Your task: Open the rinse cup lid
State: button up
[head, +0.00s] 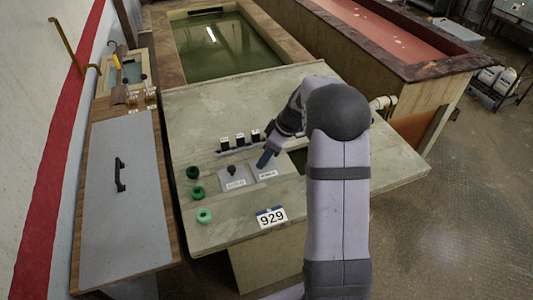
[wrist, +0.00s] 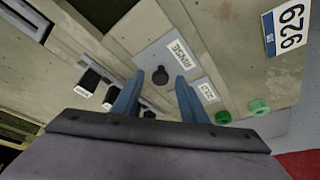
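The rinse lid (wrist: 172,47) is a grey square plate with a white label reading RINSE and a small black knob (wrist: 160,76). It looks closed, flat on the bench top. My gripper (wrist: 160,77) points down over it, with its two blue fingers apart. In the wrist view the knob appears between the fingertips, with a gap on each side; I cannot tell how far down the tips reach. In the head view my gripper (head: 264,160) covers the rinse knob, while the lid's label (head: 267,174) shows. The cup itself is hidden.
A second labelled lid (head: 234,183) with a black knob lies just left. Several black blocks (head: 240,140) stand in a rail behind. Green round caps (head: 197,193) line the left side. A 929 sign (head: 271,217) is at the front. A dark rectangular opening (head: 298,158) is right.

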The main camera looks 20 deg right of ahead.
aim_at(268, 178)
jog(key=shift+c, duration=0.6)
grip_shut()
jog(key=shift+s+f+b, duration=0.15)
jog(key=shift+s+b, duration=0.1)
jog(key=shift+b, duration=0.1)
jog(key=s+b, duration=0.4)
jog(key=s, duration=0.2)
jog(key=shift+s+b, duration=0.35)
jog(key=shift+s, duration=0.25)
jog(key=shift+o, duration=0.6)
grip_release()
